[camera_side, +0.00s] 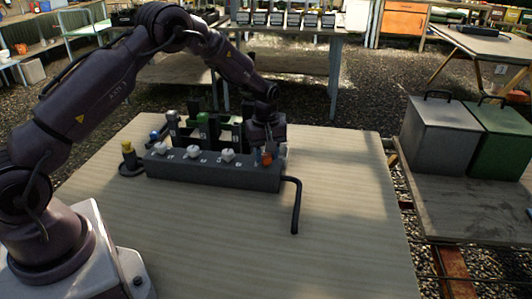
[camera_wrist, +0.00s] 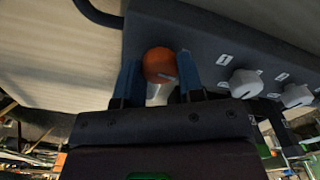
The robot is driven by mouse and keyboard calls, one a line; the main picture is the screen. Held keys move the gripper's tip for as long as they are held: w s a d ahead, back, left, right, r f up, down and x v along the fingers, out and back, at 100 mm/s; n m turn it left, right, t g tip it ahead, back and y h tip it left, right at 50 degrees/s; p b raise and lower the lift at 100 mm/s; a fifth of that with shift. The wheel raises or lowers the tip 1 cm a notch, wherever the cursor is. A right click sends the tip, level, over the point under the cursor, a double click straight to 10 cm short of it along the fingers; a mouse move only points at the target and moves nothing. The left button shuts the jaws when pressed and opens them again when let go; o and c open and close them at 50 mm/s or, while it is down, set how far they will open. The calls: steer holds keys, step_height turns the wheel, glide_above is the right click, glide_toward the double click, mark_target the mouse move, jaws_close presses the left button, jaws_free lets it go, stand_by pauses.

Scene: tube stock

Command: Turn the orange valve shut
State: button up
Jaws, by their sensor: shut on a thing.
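The orange valve (camera_side: 266,158) is a small round knob at the right end of the top of a dark grey manifold block (camera_side: 215,172). In the wrist view the orange valve (camera_wrist: 159,65) sits between the two blue fingers of my gripper (camera_wrist: 162,78). My gripper (camera_side: 273,150) is above the right end of the block in the side view, its jaws shut on the valve. A dark mark shows on the valve's face in the wrist view. Its exact angle is hard to tell.
Several white knobs (camera_side: 228,155) stand along the block to the left of the orange one. A black bent hose (camera_side: 296,205) leaves the block's right end. A yellow-topped post (camera_side: 128,155) stands at the left end. The table (camera_side: 340,200) is clear to the right and front.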

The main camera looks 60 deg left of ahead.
steer(key=m, duration=1.2)
steer(key=shift+m, duration=2.1)
steer(key=o, duration=0.9)
